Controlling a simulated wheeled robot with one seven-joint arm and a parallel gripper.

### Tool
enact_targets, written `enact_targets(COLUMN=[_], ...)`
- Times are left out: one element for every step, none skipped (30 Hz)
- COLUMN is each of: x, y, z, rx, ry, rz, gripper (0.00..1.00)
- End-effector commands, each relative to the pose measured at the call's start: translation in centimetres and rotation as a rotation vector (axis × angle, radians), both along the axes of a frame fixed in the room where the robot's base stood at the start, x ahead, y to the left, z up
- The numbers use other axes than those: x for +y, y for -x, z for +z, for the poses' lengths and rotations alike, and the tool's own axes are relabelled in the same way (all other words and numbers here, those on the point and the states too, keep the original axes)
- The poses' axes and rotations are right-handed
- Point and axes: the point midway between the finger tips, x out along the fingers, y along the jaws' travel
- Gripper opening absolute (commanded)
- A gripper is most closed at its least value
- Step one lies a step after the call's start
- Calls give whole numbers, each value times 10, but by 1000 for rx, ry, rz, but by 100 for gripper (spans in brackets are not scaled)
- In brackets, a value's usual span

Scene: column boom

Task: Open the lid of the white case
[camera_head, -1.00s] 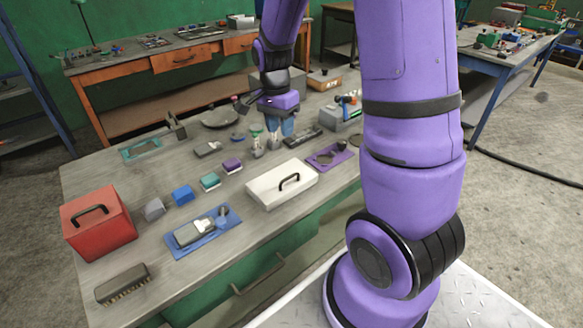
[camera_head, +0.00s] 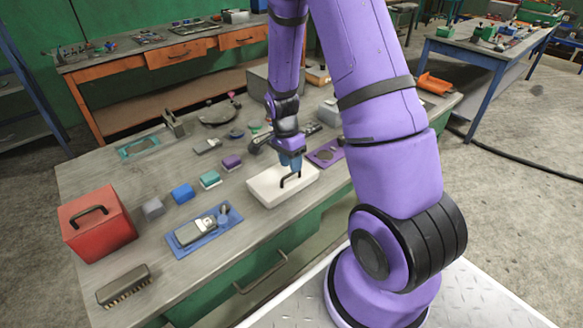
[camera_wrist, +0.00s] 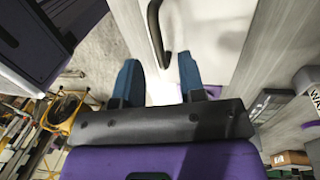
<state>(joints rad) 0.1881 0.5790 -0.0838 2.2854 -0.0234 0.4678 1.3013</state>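The white case (camera_head: 262,188) lies on the workbench with its lid shut. A black bar handle (camera_head: 290,180) is on top of it. My gripper (camera_head: 291,166) points down just above the handle. In the wrist view the white case (camera_wrist: 200,28) fills the upper middle, and its black handle (camera_wrist: 158,30) lies ahead of and in line with the gap between my two blue fingers (camera_wrist: 159,62). I cannot tell whether a fingertip touches the handle.
On the workbench (camera_head: 105,180), a purple tray (camera_head: 325,154) is behind the case to the right.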

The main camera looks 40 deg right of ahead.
Motion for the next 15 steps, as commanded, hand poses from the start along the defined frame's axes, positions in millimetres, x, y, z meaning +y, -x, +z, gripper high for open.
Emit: enact_targets(x=[0,0,0,0,0,0,0,0,0,0,0,0,0,0,0], y=[1,2,2,3,3,3,3,4,4,4,4,4,4,4,4], z=[-6,-9,-12,-14,-16,-18,-18,-19,-20,-20,-20,-20,-20,-20,-20], rx=[2,2,1,0,0,0,0,0,-1,-1,-1,-1,-1,-1,-1], ry=[0,0,0,0,0,0,0,0,0,0,0,0,0,0,0], rz=[0,1,1,1,2,2,2,2,1,2,1,1,1,1,1], gripper=[37,37,37,37,37,37,37,37,37,37,37,37,37,37,37])
